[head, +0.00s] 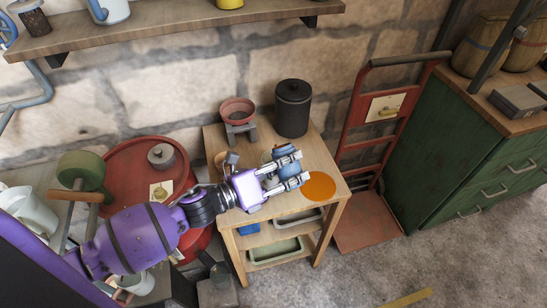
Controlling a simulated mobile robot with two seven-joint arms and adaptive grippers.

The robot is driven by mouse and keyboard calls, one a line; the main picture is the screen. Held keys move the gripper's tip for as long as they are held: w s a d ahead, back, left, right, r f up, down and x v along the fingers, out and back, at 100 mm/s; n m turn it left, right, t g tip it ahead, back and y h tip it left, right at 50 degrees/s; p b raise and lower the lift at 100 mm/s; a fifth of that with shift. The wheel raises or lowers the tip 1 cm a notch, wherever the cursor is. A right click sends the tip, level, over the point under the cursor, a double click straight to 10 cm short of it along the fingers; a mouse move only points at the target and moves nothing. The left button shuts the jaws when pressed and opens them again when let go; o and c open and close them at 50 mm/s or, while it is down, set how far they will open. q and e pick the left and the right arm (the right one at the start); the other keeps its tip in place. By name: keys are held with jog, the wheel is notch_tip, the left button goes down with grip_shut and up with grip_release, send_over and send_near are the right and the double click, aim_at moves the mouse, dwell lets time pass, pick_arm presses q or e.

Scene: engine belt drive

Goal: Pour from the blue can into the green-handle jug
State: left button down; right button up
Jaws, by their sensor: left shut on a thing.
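My left gripper (286,182) reaches in from the left over the small wooden table and is shut on a blue can (287,160). The can is above the tabletop, and the fingers hide part of it. I cannot tell its exact tilt. I cannot make out a jug with a green handle. A pale rounded thing shows only as a sliver behind the can and gripper, and I cannot tell what it is. A white vessel (28,212) stands at the far left, and its handle is not clear. My right gripper is not in view.
The wooden table (222,142) also bears a dark lidded canister (293,108), a red-bowled scale (238,115) and a flat orange disc (320,187). A red drum (125,152) stands left, a red hand truck (365,215) right. A shelf (170,32) hangs above.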

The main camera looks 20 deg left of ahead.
pick_arm(q)
jog(key=shift+r, duration=0.2)
jog(key=shift+s+d+f+n, duration=0.1)
jog(key=shift+f+n, duration=0.2)
jog(key=shift+n, duration=0.7)
dwell(0.6)
jog(key=shift+r+n+g, duration=0.3)
jog(key=shift+r+n, duration=0.2)
jog(key=shift+n, duration=0.2)
dwell(0.8)
jog(key=shift+f+n+p, duration=0.35)
jog(key=shift+n+p, duration=0.05)
jog(key=shift+n, duration=0.4)
dwell(1.1)
jog(key=shift+w+a+r+n+h+p, duration=0.35)
jog(key=shift+w+a+r+n, duration=0.1)
jog(key=shift+n, duration=0.35)
dwell(1.4)
